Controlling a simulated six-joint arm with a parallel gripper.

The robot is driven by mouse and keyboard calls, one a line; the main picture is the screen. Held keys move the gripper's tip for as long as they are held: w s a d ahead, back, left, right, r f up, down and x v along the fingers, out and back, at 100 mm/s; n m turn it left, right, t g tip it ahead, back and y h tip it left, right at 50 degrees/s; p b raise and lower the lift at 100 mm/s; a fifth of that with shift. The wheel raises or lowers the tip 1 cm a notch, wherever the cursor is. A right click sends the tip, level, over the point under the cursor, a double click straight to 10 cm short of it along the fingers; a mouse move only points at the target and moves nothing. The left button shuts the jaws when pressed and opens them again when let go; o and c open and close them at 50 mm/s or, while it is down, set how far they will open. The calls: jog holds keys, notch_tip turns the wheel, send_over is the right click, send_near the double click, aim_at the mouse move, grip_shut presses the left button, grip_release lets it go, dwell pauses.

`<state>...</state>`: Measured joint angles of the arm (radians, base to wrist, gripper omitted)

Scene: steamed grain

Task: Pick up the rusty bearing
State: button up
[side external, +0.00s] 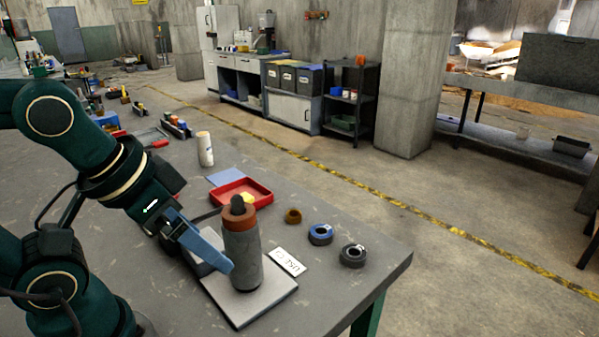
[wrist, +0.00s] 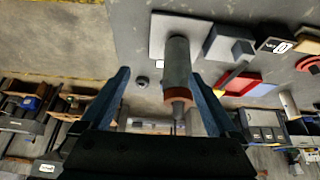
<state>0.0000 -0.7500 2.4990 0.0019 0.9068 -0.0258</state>
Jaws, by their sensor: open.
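A small rust-brown ring (side external: 293,216), likely the rusty bearing, lies flat on the grey table in the side view, right of the red tray. I cannot make it out in the wrist view. A blue bearing (side external: 320,234) and a dark grey bearing (side external: 353,255) lie nearer the table's right edge. A grey cylinder (side external: 243,262) with an orange-brown collar (side external: 238,219) and dark tip stands upright on a pale plate (side external: 262,306). My gripper (wrist: 159,73) is open, its blue fingers on either side of the cylinder in the wrist view. I cannot tell whether they touch it.
A white card (side external: 288,262) with lettering lies beside the plate. A red tray (side external: 263,204) with a yellow item and a blue sheet (side external: 225,177) lie behind the cylinder. A white bottle (side external: 205,149) stands farther back. The table's right corner is bare beyond the bearings.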

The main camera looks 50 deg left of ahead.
aim_at(233, 201)
jog(key=w+a+r+n, duration=0.1)
jog(key=w+a+r+n+y, duration=0.1)
jog(key=w+r+n, duration=0.1)
jog(key=w+a+r+n+g, duration=0.1)
jog(key=w+r, duration=0.1)
jog(key=shift+y, duration=0.3)
jog(key=shift+w, duration=0.4)
jog(key=shift+g, duration=0.3)
jog(key=shift+x, duration=2.8)
grip_shut()
jog(key=shift+r, duration=5.05)
